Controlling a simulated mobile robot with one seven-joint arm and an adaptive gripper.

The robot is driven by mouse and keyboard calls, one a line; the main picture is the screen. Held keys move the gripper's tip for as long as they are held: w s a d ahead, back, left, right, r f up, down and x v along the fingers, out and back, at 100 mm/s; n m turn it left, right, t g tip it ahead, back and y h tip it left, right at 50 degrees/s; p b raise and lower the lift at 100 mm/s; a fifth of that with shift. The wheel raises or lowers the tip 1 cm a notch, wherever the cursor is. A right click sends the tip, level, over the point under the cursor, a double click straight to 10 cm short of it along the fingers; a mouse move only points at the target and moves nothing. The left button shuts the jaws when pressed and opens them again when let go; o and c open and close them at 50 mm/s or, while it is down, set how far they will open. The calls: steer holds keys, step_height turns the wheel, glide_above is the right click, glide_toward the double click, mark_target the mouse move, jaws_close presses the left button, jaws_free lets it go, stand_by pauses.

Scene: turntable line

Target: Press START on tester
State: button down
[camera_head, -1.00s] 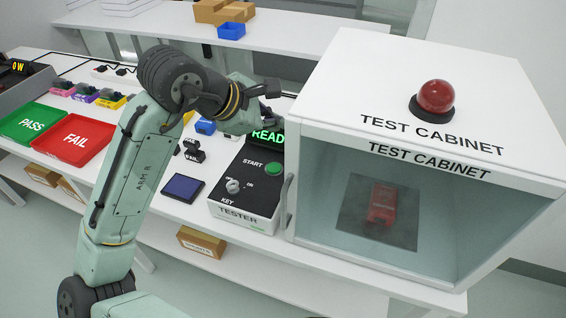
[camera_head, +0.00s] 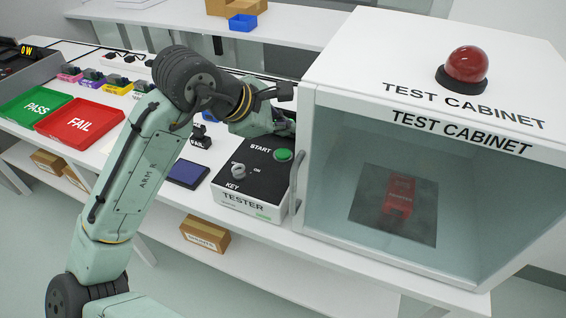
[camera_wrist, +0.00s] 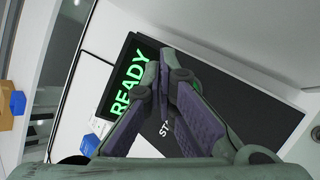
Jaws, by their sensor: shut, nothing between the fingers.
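The tester (camera_head: 250,192) is a black-topped box on the white bench, left of the test cabinet. Its green START button (camera_head: 283,155) is at the upper right of its top, with a key switch (camera_head: 238,170) below left. My gripper is largely hidden behind my arm and the cabinet edge in the head view, above the tester's back part. In the wrist view my gripper (camera_wrist: 158,72) is shut and empty, its fingertips over the lit READY screen (camera_wrist: 130,75).
The test cabinet (camera_head: 400,115) stands close to the right of the tester, with a red lamp (camera_head: 467,65) on top and a red part (camera_head: 398,195) inside behind glass. The PASS tray (camera_head: 35,104) and FAIL tray (camera_head: 80,123) are at left.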

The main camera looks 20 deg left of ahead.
mark_target(285, 155)
steer(key=shift+f+b, duration=0.65)
steer(key=shift+f, duration=1.1)
steer(key=shift+f, duration=0.4)
steer(key=shift+f, duration=0.4)
stand_by(0.5)
steer(key=shift+r+p, duration=0.75)
steer(key=shift+r, duration=0.05)
step_height(285, 155, up, 5)
steer(key=p, duration=0.5)
steer(key=shift+r, duration=0.1)
